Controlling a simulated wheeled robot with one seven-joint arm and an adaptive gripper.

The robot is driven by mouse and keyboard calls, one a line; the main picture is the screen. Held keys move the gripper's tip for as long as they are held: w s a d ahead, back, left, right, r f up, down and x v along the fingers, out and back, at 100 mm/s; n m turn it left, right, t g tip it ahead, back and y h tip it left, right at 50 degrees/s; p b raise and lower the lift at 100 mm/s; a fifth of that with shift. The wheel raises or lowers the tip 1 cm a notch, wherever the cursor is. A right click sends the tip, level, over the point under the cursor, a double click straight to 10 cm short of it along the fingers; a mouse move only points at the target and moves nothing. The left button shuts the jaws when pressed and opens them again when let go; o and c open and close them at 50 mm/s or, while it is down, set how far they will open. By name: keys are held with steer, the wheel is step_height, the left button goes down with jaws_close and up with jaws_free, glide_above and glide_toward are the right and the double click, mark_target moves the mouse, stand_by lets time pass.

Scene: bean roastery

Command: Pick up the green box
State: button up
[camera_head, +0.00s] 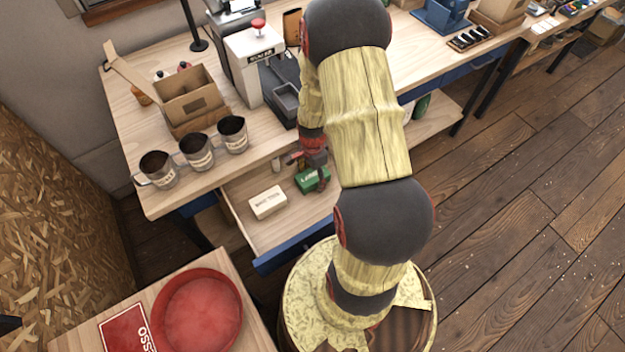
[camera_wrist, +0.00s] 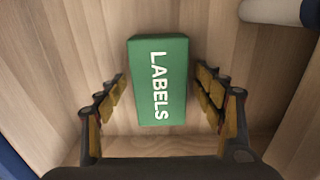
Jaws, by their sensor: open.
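The green box (camera_head: 311,180) lies in an open wooden drawer, next to a cream box. In the wrist view the green box (camera_wrist: 159,80) shows the word LABELS and lies between my fingers, with a gap on each side. My gripper (camera_wrist: 163,92) is open and empty around it. In the head view my gripper (camera_head: 306,172) reaches down into the drawer at the green box, and my arm hides part of that area.
The cream box (camera_head: 267,202) lies left of the green box in the drawer (camera_head: 259,242). Metal cups (camera_head: 196,152), a cardboard organizer (camera_head: 189,102) and a machine (camera_head: 255,60) stand on the bench above. A white cylinder (camera_wrist: 272,11) is at the wrist view's upper right.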

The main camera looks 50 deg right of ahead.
steer(key=shift+f, duration=0.15)
steer(key=shift+c, duration=1.3)
steer(key=c, duration=1)
